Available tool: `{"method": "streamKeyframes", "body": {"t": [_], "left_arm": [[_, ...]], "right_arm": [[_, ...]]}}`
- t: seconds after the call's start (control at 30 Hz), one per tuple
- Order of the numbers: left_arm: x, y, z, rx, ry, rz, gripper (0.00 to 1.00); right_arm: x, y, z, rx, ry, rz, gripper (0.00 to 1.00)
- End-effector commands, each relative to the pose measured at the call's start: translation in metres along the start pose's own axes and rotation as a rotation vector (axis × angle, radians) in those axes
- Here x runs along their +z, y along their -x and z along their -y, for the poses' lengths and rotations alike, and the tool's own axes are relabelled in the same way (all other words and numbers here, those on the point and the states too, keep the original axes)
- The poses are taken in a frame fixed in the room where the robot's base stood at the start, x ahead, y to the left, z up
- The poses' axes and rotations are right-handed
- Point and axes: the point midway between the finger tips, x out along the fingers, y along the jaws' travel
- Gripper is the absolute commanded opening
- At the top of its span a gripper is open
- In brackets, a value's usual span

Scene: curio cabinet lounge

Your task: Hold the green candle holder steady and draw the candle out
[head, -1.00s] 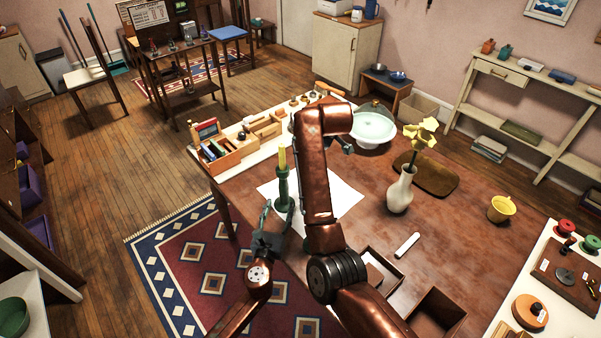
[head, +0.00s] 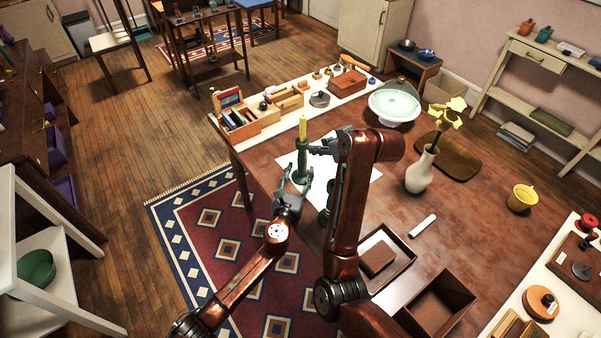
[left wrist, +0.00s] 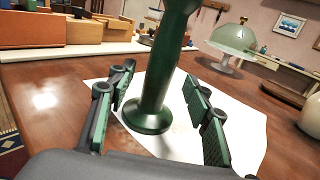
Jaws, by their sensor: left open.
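The green candle holder (head: 303,159) stands upright on a white sheet (head: 345,170) on the wooden table, with a yellow candle (head: 302,127) upright in its top. In the left wrist view the holder's stem and round base (left wrist: 149,115) stand between my left gripper's fingers (left wrist: 160,82). My left gripper (head: 293,176) is open around the lower stem, with gaps visible at both sides. My right gripper (head: 320,147) is beside the holder's top, just below the candle. Its fingers are small and dark, so its opening is unclear. The candle is outside the left wrist view.
Another green object (head: 324,217) is partly hidden by my right arm. A white vase (head: 420,172) with yellow flowers, a glass-domed stand (head: 394,108) and a dark open box (head: 437,304) are on the table. A wooden organiser (head: 240,124) stands behind the holder.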

Motion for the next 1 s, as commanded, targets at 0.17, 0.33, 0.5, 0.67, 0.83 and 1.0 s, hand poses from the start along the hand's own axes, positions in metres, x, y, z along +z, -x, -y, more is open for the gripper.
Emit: {"method": "streamKeyframes", "body": {"t": [0.17,0.33,0.5,0.67,0.83,1.0], "left_arm": [[0.001,-0.025,0.000,0.000,-0.003,0.000,0.46],[0.000,-0.037,0.000,0.000,-0.001,-0.001,0.46],[0.000,-0.041,0.000,-0.001,0.000,-0.001,0.46],[0.000,-0.041,0.000,0.000,0.000,-0.001,0.46],[-0.001,-0.040,0.000,0.000,0.000,-0.001,0.35],[-0.001,-0.040,-0.001,0.000,0.000,-0.001,0.23]], "right_arm": [[0.000,0.000,-0.001,0.001,0.001,0.000,0.29],[0.000,0.000,-0.001,0.002,0.001,0.000,0.29],[0.000,0.000,-0.001,0.002,0.001,0.000,0.29],[0.000,0.000,-0.001,0.002,0.001,0.000,0.29],[0.000,0.000,-0.001,0.001,0.001,0.000,0.29],[0.000,0.000,0.000,0.001,0.001,0.000,0.29]]}}
